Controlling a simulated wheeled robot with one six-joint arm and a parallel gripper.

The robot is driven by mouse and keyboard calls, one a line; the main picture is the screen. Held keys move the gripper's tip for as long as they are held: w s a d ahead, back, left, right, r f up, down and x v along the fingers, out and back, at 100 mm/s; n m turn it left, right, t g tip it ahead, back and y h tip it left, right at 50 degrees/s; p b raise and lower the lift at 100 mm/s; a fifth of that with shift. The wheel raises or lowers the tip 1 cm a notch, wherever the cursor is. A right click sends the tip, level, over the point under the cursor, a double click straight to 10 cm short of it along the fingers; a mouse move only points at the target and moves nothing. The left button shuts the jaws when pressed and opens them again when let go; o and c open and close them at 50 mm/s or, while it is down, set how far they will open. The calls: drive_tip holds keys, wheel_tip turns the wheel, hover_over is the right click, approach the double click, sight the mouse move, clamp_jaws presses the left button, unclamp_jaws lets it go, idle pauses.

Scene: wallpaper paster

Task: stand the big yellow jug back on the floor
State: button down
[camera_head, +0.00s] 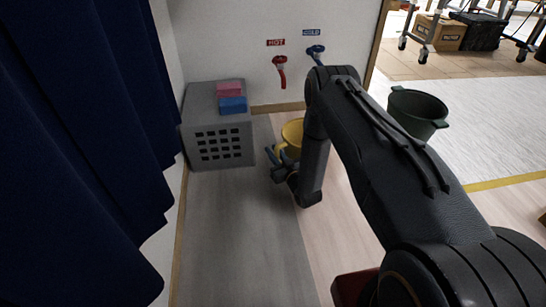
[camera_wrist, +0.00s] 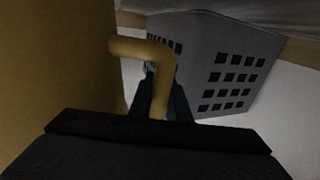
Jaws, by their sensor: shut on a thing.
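The big yellow jug (camera_head: 292,134) shows in the head view below the taps, mostly hidden behind my arm. Its yellow body (camera_wrist: 55,60) fills the left of the wrist view, and its bent handle (camera_wrist: 160,75) comes out to the right. My gripper (camera_head: 274,160) is shut on the handle; in the wrist view its dark fingers (camera_wrist: 175,105) are around the handle's lower part. The jug's base is hidden, so I cannot tell whether it touches the floor.
A grey crate (camera_head: 221,147) with a pink and a blue block (camera_head: 233,105) on top stands left of the jug. Red and blue taps (camera_head: 280,72) are on the wall behind. A dark green tub (camera_head: 415,112) stands to the right. A dark blue curtain (camera_head: 75,150) hangs at left. The grey floor strip in front is clear.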

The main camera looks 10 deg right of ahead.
drive_tip(key=shift+f, duration=0.5)
drive_tip(key=c, duration=1.7)
unclamp_jaws()
drive_tip(key=shift+o, duration=0.2)
drive_tip(key=p+v, duration=0.6)
drive_tip(key=v, duration=0.6)
drive_tip(key=shift+a, duration=0.1)
